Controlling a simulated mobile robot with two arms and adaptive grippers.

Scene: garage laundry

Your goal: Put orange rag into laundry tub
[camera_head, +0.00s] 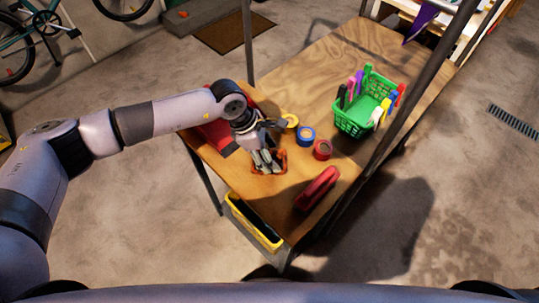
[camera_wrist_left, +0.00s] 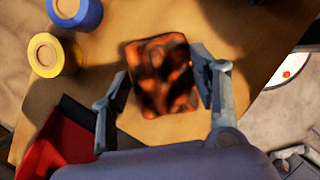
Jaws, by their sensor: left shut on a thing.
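The orange rag (camera_wrist_left: 163,76) is a folded square with dark blotches. It lies between the two fingers of my left gripper (camera_wrist_left: 161,66) in the left wrist view. In the head view, my left gripper (camera_head: 267,158) points down at the wooden table, shut on the rag (camera_head: 282,168), whose edges show around the fingers. I cannot tell whether the rag is clear of the tabletop. A white round vessel (camera_wrist_left: 284,86) with something small and red inside is partly in the wrist view at the right; I cannot tell whether it is the laundry tub. My right gripper is not in view.
A red object (camera_head: 317,189) lies at the front edge. A green basket (camera_head: 352,122) holds several colourful items. Metal posts (camera_head: 384,120) rise beside the table. A yellow bin (camera_head: 240,217) sits below.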

